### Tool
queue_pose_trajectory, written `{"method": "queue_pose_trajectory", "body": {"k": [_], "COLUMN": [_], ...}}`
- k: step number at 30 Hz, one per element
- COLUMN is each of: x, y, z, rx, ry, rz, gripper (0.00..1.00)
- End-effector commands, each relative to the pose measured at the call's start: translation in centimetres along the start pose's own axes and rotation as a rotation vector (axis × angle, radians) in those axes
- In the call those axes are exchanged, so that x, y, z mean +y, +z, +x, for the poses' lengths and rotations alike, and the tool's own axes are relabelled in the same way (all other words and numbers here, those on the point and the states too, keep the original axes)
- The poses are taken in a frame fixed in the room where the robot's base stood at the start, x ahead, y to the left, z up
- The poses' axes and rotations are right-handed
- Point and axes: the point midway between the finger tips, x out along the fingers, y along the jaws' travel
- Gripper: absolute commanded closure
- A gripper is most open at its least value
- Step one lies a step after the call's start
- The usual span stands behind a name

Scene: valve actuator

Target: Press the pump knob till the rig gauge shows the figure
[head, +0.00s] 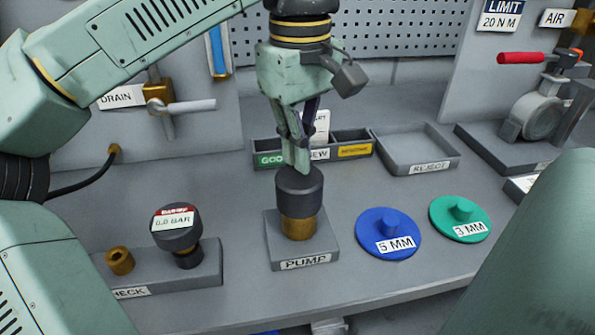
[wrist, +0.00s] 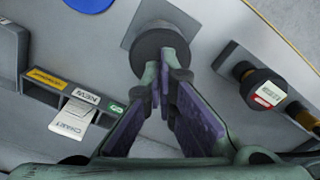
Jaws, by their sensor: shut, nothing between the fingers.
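The pump knob (head: 299,186) is a dark grey cap on a brass stem, upright on a grey block labelled PUMP (head: 302,262). My gripper (head: 300,165) points down with its fingers shut and empty, the tips at the top of the knob. In the wrist view the fingertips (wrist: 166,62) overlap the dark knob (wrist: 152,45); I cannot tell whether they touch or press it. The gauge (head: 176,228) is a dark round head with a red and white display, on the CHECK block at left. Its display seems to read 0.0 BAR, but the first digit is unclear.
A brass fitting (head: 120,261) stands left of the gauge. Blue 5 MM (head: 388,234) and green 3 MM (head: 460,218) discs lie right of the pump. Behind are a labelled sorting bin (head: 262,150), a REJECT tray (head: 445,165) and a DRAIN valve (head: 160,94). A red-handled valve (head: 537,112) stands back right.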

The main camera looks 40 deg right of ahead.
Motion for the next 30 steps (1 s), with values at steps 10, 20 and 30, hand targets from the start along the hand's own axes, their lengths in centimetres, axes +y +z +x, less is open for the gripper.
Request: {"method": "queue_pose_trajectory", "body": {"k": [10, 20, 30], "x": [0.0, 0.0, 0.0], "y": [0.0, 0.0, 0.0], "z": [1.1, 2.1, 3.1], "rx": [-0.001, -0.001, 0.0], "ry": [0.0, 0.0, 0.0], "rz": [0.0, 0.0, 0.0], "gripper": [1.0, 1.0, 1.0]}}
